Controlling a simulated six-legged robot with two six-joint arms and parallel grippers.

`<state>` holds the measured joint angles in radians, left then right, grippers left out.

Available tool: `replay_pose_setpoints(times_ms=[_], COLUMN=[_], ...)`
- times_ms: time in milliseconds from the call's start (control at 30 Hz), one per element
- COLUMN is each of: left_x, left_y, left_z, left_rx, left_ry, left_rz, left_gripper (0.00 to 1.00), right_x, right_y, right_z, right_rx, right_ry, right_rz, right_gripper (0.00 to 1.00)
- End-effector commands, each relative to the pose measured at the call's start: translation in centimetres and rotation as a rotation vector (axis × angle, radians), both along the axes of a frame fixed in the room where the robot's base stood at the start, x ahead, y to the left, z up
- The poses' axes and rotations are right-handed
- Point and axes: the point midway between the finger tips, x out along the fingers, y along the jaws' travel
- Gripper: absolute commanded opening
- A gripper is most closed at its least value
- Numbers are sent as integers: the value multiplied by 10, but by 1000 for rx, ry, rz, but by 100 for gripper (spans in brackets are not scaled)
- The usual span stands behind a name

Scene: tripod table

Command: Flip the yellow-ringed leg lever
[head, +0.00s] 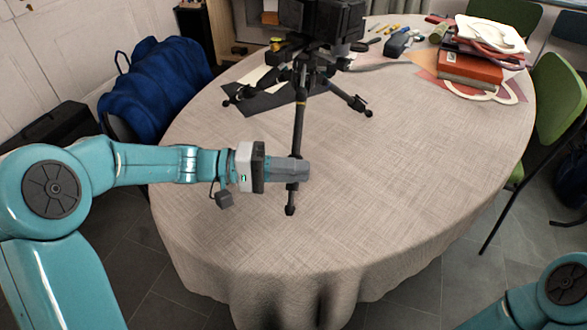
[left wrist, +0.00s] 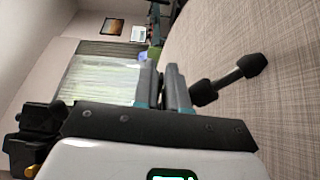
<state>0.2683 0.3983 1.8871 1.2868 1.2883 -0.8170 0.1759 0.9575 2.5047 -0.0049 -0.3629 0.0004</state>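A black tripod (head: 298,120) stands on the table with a dark device on top. Its front leg has a small yellowish ring (head: 301,101) high up; the lever there is too small to make out. My left gripper (head: 306,171) is at the lower part of this leg, well below the ring, and hides a stretch of it. My right gripper is out of view.
The round table (head: 420,170) has a beige cloth, bare at front and right. Books and papers (head: 470,68) lie at the back right, pens and small tools (head: 397,40) at the back. A blue bag (head: 155,85) is at the left, a green chair (head: 560,100) at the right.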

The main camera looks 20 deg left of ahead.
Motion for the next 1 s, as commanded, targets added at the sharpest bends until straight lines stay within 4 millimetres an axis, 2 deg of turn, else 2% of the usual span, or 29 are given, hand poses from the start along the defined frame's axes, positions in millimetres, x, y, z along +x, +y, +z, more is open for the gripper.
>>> replay_pose_setpoints(times_ms=[467, 667, 1000], left_x=[0, 0, 4], left_y=[0, 0, 1], left_z=[4, 11, 24], left_rx=[-12, -39, -110], left_ry=[48, 167, 472], left_rz=[3, 11, 32], left_gripper=[0, 0, 0], right_x=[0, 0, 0], right_y=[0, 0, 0], right_z=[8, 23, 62], right_rx=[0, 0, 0], right_ry=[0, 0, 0], right_rz=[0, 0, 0], right_gripper=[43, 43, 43])
